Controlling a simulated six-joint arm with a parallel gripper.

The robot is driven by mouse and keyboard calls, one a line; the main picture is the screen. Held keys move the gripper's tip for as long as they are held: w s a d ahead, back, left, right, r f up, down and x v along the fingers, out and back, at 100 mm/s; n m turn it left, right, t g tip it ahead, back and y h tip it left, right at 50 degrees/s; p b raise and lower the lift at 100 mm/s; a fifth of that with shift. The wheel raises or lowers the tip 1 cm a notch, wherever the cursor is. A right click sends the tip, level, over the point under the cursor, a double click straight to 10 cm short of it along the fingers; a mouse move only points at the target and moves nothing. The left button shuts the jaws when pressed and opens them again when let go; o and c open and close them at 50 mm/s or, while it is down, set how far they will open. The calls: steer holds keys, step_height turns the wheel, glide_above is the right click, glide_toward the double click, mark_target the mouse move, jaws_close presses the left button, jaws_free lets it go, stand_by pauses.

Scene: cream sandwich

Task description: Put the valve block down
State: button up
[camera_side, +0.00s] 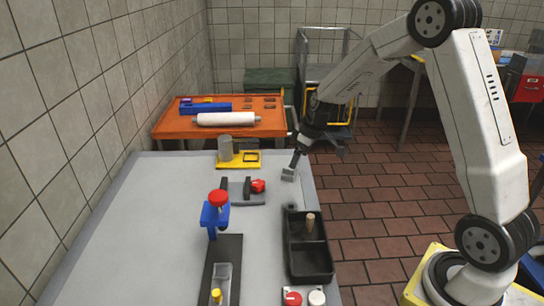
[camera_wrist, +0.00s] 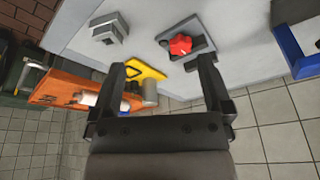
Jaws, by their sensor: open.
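A small grey notched block (camera_side: 288,174), likely the valve block, rests near the right edge of the grey table. The wrist view shows the same grey block (camera_wrist: 111,30) beyond the left finger, apart from the jaws. My gripper (camera_side: 297,158) is just above and beside it in the side view; any gap there is too small to judge. In the wrist view my gripper (camera_wrist: 163,64) is open, with its two dark fingers spread and nothing held between them. A red knob-like part (camera_side: 258,186) sits at a dark fixture left of the block; it also shows in the wrist view (camera_wrist: 181,45).
A yellow fixture (camera_side: 247,161) with a grey cylinder (camera_side: 224,149) stands behind. A blue stand with a red top (camera_side: 217,205) and a black divided tray (camera_side: 306,262) are nearer. An orange table (camera_side: 180,127) adjoins the far end. Bare table (camera_side: 180,190) lies left.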

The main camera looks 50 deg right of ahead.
steer(key=s+a+m, duration=0.1)
steer(key=s+a, duration=0.5)
steer(key=s, duration=0.3)
steer(key=s+a+m+h, duration=0.1)
steer(key=s+a, duration=0.6)
steer(key=s, duration=0.2)
steer(key=shift+s+r+m+g, duration=0.2)
steer(key=shift+r+m+g, duration=0.1)
steer(key=shift+m, duration=0.1)
